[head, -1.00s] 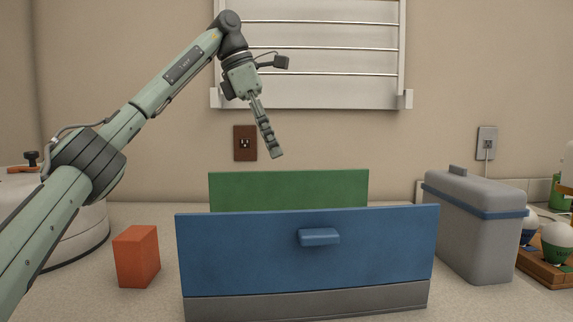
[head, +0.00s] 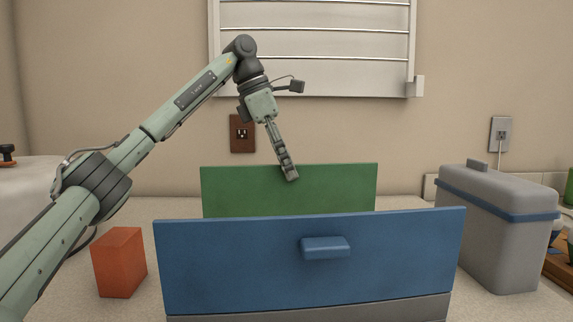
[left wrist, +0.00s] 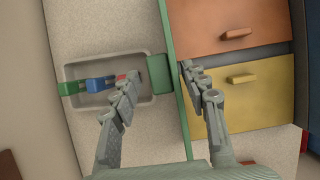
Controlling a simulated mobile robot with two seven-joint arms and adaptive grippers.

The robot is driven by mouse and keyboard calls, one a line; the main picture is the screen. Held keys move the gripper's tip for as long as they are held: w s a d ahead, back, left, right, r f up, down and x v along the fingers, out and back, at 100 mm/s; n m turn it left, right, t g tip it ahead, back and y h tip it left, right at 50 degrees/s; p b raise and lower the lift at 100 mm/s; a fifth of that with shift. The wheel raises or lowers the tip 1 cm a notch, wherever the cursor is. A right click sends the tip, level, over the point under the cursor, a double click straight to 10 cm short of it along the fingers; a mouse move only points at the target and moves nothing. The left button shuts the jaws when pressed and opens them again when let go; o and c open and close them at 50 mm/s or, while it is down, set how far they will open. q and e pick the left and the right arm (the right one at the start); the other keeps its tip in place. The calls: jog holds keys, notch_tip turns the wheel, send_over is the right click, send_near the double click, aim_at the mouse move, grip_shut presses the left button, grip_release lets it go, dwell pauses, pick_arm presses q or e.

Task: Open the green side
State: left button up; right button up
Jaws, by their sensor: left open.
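A green panel (head: 288,190) stands upright behind a blue panel (head: 310,265) with a blue handle (head: 326,247). In the left wrist view the green panel's edge (left wrist: 177,110) runs nearly top to bottom, with a green handle (left wrist: 159,74) on its left face. My left gripper (head: 289,177) points down at the green panel's top edge in the head view; in the left wrist view, the open, empty fingers (left wrist: 162,82) lie either side of the handle and edge. I cannot tell whether they touch. The head view hides the green handle. My right gripper is not in view.
Orange (left wrist: 225,20) and yellow (left wrist: 258,100) panels with handles lie between the green and blue panels. A grey tray (left wrist: 80,68) with small colored pieces lies beyond the green one. An orange block (head: 118,262) and grey container (head: 490,225) flank the panels.

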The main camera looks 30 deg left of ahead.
pick_arm(q)
jog(key=shift+f, duration=0.1)
grip_shut()
dwell(0.3)
